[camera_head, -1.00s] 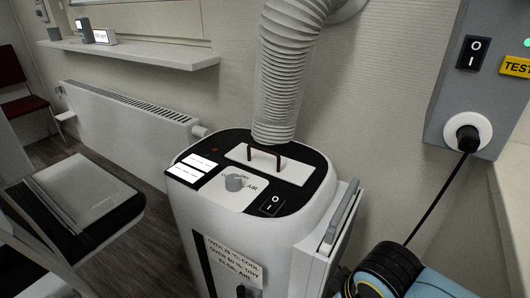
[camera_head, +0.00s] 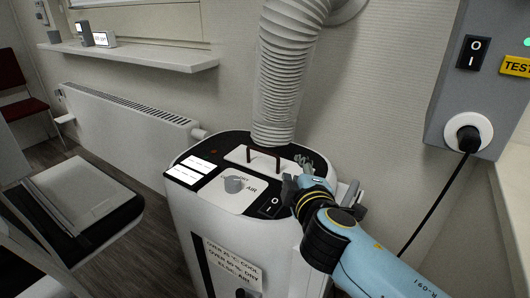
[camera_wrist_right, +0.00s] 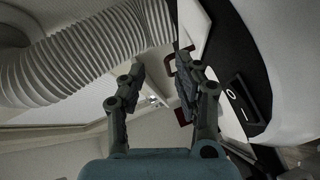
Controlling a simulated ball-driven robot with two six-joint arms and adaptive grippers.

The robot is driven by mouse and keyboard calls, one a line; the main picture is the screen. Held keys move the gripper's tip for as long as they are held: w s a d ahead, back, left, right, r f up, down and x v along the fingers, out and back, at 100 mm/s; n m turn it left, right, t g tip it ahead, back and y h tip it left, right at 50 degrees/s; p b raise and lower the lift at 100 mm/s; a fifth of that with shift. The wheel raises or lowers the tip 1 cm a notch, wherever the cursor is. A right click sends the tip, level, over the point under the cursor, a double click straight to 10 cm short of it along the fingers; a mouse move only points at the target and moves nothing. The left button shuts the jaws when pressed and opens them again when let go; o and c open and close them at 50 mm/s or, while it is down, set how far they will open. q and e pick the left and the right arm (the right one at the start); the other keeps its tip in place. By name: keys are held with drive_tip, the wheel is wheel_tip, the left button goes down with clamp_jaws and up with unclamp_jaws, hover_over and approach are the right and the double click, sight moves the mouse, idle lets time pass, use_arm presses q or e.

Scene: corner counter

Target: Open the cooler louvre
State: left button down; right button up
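The cooler (camera_head: 205,225) is a white unit with a black top panel. A pale flap, seemingly the louvre (camera_head: 236,153), lies flat on that panel and carries a dark brown bracket handle (camera_head: 250,153). My right gripper (camera_head: 297,173) is over the right part of the top, just right of the handle and apart from it in the head view. In the right wrist view its fingers (camera_wrist_right: 163,68) are spread with nothing clearly between them. Part of the brown handle (camera_wrist_right: 171,66) shows beside the right finger; contact cannot be told. My left gripper is not in view.
A white ribbed hose (camera_head: 283,75) rises behind the flap. A black cable (camera_head: 432,206) runs from the wall plug at right. A radiator (camera_head: 125,120) stands at left.

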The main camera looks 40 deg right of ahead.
sight(266, 153)
drive_tip(key=w+a+n, duration=0.1)
drive_tip(key=w+a+n+t+y, duration=0.1)
drive_tip(key=n, duration=0.1)
drive_tip(key=shift+w+a+f, duration=0.25)
drive_tip(key=shift+w+a, duration=0.15)
drive_tip(key=shift+w+a+n+t+y, duration=0.1)
drive_tip(key=shift+w+n+t+y, duration=0.2)
drive_tip(key=shift+w, duration=0.1)
drive_tip(key=x, duration=1)
clamp_jaws()
